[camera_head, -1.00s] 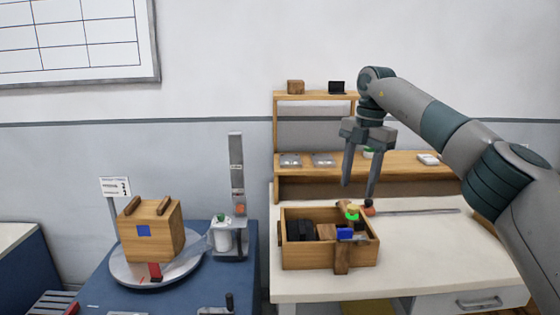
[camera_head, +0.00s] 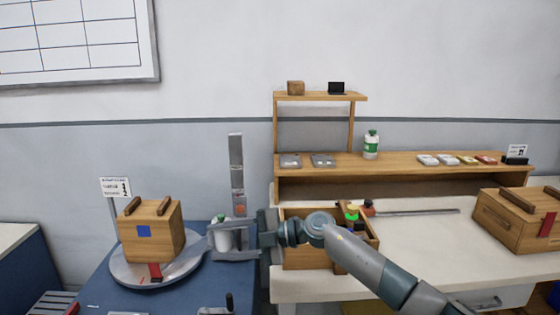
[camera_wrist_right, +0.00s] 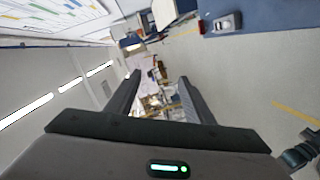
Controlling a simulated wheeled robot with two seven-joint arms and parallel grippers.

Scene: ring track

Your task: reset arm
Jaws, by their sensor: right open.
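My right arm comes in from the lower right in the head view. Its gripper (camera_head: 225,241) is turned to the left, in front of the open wooden box on the white table and overlapping the white bottle (camera_head: 222,237) in the picture. I cannot tell if it touches that bottle. In the right wrist view its two fingers (camera_wrist_right: 160,80) stand apart with nothing held between them. The open wooden box (camera_head: 300,259) is partly hidden by my arm; a green-and-yellow item (camera_head: 352,212) shows in it. My left gripper is not in view.
A closed wooden box (camera_head: 165,217) stands on a round turntable (camera_head: 188,272) on the blue table. A grey post (camera_head: 236,165) rises beside the bottle. Another wooden box (camera_head: 505,222) is at the right. A wooden shelf (camera_head: 420,163) holds a green-and-white bottle (camera_head: 371,145).

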